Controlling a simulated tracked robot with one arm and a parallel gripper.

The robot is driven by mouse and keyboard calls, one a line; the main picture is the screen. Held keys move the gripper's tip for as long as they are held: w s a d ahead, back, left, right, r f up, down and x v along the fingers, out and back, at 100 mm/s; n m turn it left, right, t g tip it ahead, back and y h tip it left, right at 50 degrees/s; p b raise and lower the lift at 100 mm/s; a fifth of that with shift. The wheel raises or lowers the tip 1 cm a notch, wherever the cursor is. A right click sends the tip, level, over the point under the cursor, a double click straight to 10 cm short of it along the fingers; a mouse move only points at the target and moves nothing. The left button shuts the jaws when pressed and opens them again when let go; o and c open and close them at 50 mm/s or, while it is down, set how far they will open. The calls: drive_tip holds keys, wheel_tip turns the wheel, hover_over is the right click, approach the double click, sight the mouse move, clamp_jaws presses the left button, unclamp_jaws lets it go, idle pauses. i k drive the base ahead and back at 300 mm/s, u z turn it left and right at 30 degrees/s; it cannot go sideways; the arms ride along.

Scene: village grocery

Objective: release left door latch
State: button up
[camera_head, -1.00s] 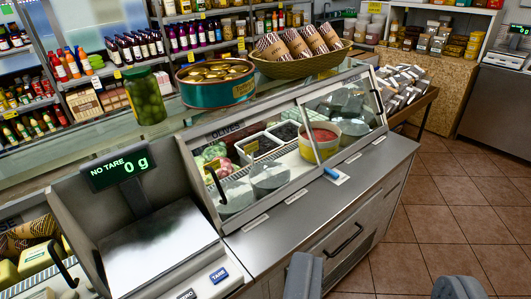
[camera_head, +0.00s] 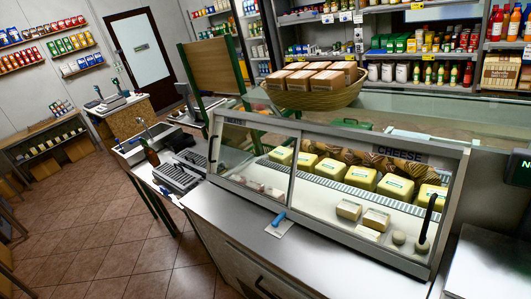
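The cheese display case (camera_head: 330,132) stands at the right, with two sliding glass panes. The left glass door (camera_head: 250,160) appears shut; a small dark handle (camera_head: 221,166) is near its left edge. The right glass door (camera_head: 370,190) has a black upright handle (camera_head: 427,215). A blue piece (camera_head: 279,219) with a pale card-like part lies at the foot of the doors near where they meet; I cannot tell whether it is a latch. No other latch can be made out. My gripper is out of view.
The steel counter (camera_head: 235,222) in front of the case is mostly clear. A basket of packets (camera_head: 312,95) sits on top. A side table (camera_head: 180,178) with trays and a bottle stands left. Tiled floor (camera_head: 110,255) is open at lower left. A dark drawer handle (camera_head: 266,288) is below.

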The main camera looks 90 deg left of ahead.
sight(274, 223)
drive_tip(key=u, duration=2.05)
drive_tip(key=k, duration=0.65)
drive_tip(key=u, duration=0.25)
drive_tip(key=i, duration=0.45)
drive_tip(key=u, duration=0.3)
